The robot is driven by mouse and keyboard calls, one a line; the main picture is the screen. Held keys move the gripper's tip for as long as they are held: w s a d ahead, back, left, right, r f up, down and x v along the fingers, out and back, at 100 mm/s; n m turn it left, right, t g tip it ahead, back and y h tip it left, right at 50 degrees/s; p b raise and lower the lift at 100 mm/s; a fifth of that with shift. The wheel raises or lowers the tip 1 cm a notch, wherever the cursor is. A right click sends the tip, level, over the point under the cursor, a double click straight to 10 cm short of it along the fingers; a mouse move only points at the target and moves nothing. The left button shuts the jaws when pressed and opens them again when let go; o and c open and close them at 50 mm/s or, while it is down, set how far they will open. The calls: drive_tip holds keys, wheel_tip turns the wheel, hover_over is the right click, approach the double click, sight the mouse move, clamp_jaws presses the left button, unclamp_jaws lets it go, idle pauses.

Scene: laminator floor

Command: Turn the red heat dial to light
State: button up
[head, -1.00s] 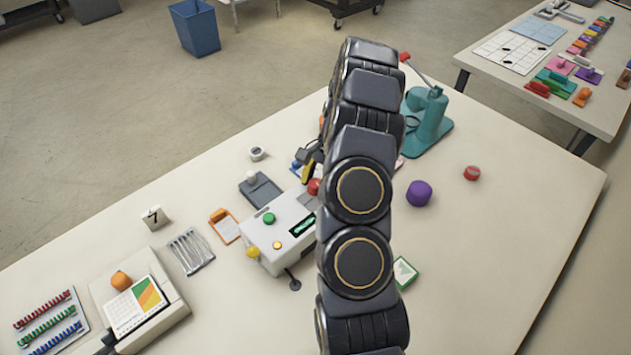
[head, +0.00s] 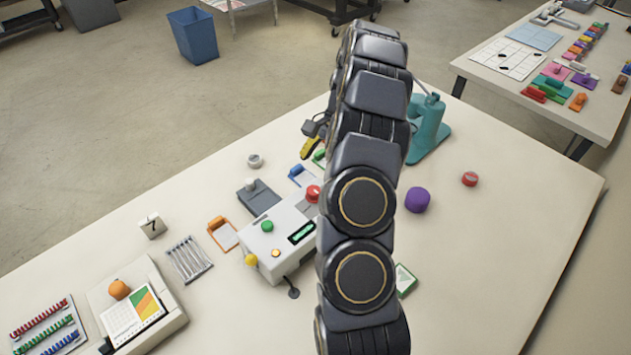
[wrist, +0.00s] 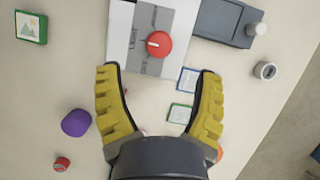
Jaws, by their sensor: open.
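The red heat dial (wrist: 158,44) sits on the pale machine (wrist: 120,35), beyond my fingertips in the wrist view. A white mark on it points left, towards a strip with lettering that seems to read LIGHT. Other lettering lower on the panel is too small to read surely. In the head view the dial (head: 313,193) is on the machine's (head: 290,225) far right part, partly beside my arm. My gripper (wrist: 155,75) is open, with nothing between its yellow fingers. In the head view the gripper (head: 312,142) is partly hidden behind my arm, beyond the dial and apart from it.
The machine also carries a green knob (head: 267,226), a yellow knob (head: 250,260) and an orange button (head: 275,253). A grey device (head: 258,197) stands close by. A purple object (head: 418,200), a red one (head: 470,179) and a teal press (head: 428,130) stand to the right.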

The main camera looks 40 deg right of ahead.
drive_tip(key=shift+v, duration=2.5)
drive_tip(key=shift+a, duration=0.1)
drive_tip(key=s+a+r+n+h, duration=0.1)
drive_tip(key=a+r+n, duration=0.25)
drive_tip(key=a, duration=0.35)
drive_tip(key=s+a+r+n+g, duration=0.1)
drive_tip(key=s+a+r+n, duration=0.1)
drive_tip(key=a+r, duration=0.35)
drive_tip(key=s+a+r+n+h, duration=0.1)
drive_tip(key=a+r+n, duration=0.15)
drive_tip(key=a, duration=0.55)
drive_tip(key=s+a+n+h, duration=0.1)
drive_tip(key=s+a+n, duration=0.2)
drive_tip(key=s, duration=0.3)
drive_tip(key=s+a+f+n, duration=0.1)
drive_tip(key=s+a+n, duration=0.1)
drive_tip(key=s, duration=0.5)
drive_tip(key=s+a+n+h, duration=0.1)
drive_tip(key=s+a+n, duration=0.2)
drive_tip(key=s, duration=0.3)
drive_tip(key=shift+s+a+n+h, duration=0.2)
drive_tip(key=shift+a+n+h, duration=0.1)
drive_tip(key=shift+a, duration=0.05)
drive_tip(key=shift+f, duration=0.15)
